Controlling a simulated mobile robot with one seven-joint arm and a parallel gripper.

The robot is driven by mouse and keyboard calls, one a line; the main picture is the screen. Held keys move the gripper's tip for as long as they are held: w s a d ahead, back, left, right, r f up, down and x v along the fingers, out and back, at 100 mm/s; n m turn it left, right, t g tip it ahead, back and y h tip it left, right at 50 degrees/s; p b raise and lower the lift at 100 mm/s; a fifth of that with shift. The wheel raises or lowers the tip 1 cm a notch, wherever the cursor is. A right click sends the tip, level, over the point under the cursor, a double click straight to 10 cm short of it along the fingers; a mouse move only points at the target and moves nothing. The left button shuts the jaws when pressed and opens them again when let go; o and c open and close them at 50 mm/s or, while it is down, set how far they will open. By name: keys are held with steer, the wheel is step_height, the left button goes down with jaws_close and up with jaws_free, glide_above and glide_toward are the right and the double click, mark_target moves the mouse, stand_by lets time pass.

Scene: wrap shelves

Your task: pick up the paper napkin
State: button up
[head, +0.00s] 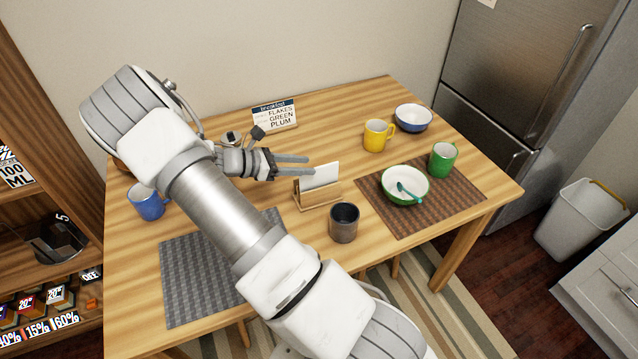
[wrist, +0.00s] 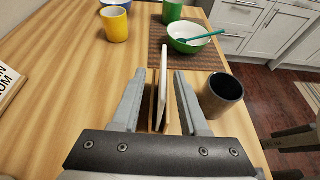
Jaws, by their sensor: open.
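The white paper napkin (head: 320,176) stands upright in a small wooden holder (head: 318,199) near the middle of the table. In the wrist view the napkin (wrist: 179,100) is seen nearly edge-on, with part of the wooden holder (wrist: 153,112) beside it. My gripper (head: 310,166) is open and reaches toward the napkin from the left in the head view. In the wrist view the napkin's near part lies between the two spread fingers (wrist: 167,90), and a gap shows on each side. The fingers do not appear to touch it.
A dark cup (head: 344,223) stands close to the holder, beside the right finger in the wrist view (wrist: 222,94). A white-green bowl with spoon (head: 404,186), green mug (head: 443,160), yellow mug (head: 377,135) and breakfast sign (head: 274,116) stand around. Bare table lies behind the holder.

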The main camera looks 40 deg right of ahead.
mark_target(319, 167)
steer(key=x, duration=0.5)
steer(key=shift+s+a+f, duration=0.1)
steer(key=shift+s+f, duration=0.2)
steer(key=shift+f, duration=0.05)
jaws_close()
stand_by(1.1)
